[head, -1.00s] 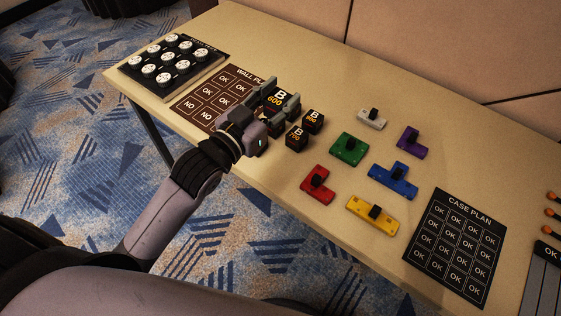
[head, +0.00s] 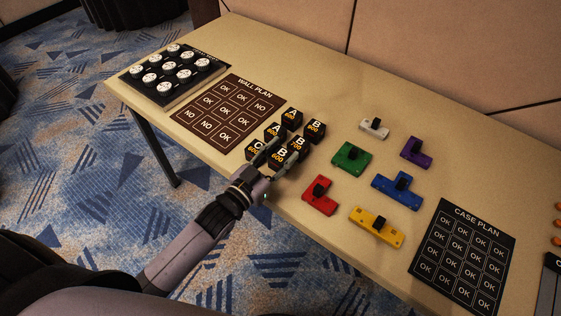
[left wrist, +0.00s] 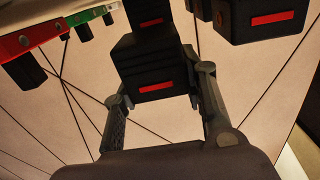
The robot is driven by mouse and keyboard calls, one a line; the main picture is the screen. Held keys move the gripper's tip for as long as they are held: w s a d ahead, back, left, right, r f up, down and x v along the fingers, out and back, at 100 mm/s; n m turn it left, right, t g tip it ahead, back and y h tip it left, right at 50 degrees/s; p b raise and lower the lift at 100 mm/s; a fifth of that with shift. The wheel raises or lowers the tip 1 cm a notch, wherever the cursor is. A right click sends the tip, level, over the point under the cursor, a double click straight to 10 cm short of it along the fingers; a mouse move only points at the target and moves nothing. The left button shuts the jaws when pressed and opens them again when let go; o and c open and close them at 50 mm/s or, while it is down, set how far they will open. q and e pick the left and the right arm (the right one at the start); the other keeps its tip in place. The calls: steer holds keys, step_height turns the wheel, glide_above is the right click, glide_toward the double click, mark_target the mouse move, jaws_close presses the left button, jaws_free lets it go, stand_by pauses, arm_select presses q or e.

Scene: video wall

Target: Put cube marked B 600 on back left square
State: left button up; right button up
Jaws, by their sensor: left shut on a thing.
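The cube marked B 600 (head: 279,157) is black with white and orange marks and sits at the front of a cluster of similar cubes. My left gripper (head: 275,161) is shut on this cube, one finger on each side. In the left wrist view, a dark cube with a red bar (left wrist: 148,68) shows between the fingers (left wrist: 155,103). I cannot tell whether it touches the table. The brown wall plan (head: 213,150) lies left of the cluster, with no cubes on its squares. Its back left square (head: 228,87) reads OK. My right gripper is out of view.
Close around the held cube stand cubes marked A (head: 291,120), B 800 (head: 316,129), B 700 (head: 297,147) and C (head: 254,150). Coloured blocks with black knobs, such as the green one (head: 350,157), lie to the right. A tray of white round pieces (head: 196,86) stands at far left.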

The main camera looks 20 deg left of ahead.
mark_target(275, 168)
arm_select(q)
steer(key=shift+f, duration=1.4)
steer(key=shift+f, duration=0.2)
steer(key=o, duration=1.2)
